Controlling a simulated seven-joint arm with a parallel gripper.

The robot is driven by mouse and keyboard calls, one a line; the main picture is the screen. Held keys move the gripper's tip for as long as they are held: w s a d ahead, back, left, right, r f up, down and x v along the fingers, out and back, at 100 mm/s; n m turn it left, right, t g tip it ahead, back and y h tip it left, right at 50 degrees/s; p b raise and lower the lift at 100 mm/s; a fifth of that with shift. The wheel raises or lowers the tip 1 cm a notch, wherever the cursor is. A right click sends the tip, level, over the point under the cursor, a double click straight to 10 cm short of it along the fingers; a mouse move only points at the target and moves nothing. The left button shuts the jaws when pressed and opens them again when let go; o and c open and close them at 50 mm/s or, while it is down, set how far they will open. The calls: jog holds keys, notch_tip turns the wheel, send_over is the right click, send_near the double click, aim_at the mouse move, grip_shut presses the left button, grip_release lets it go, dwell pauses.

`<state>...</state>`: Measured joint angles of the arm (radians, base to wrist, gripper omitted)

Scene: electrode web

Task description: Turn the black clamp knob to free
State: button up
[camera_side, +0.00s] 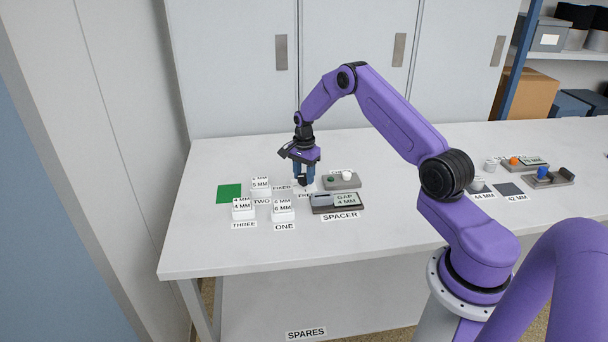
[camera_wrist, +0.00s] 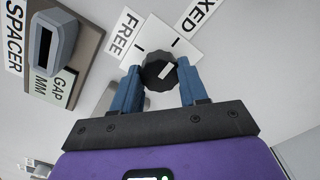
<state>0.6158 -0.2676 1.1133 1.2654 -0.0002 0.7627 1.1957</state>
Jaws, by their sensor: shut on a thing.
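The black clamp knob (camera_wrist: 158,70) is round with a scalloped rim and a short white mark on top. My gripper (camera_wrist: 160,74) is shut on it, with one blue finger on each side. In the wrist view the white mark slants to the upper right, more to the side of the FIXED label (camera_wrist: 203,14) than of the FREE label (camera_wrist: 130,36). A short black tick lies by each label. In the side view my gripper (camera_side: 303,180) points down at the knob and its fingers largely hide it.
The grey spacer unit (camera_side: 322,201) with a gap display stands close in front of the knob. White blocks (camera_side: 243,206) and a green square (camera_side: 229,193) lie to the left. A small grey box (camera_side: 341,181) sits just right of my gripper.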

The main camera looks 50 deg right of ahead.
aim_at(304, 176)
jog(key=n, duration=0.8)
jog(key=shift+n, duration=0.3)
jog(key=n, duration=0.8)
jog(key=shift+n, duration=0.6)
jog(key=o, duration=1.1)
jog(key=shift+c, duration=0.2)
notch_tip(304, 176, up, 18)
jog(key=shift+f, duration=0.25)
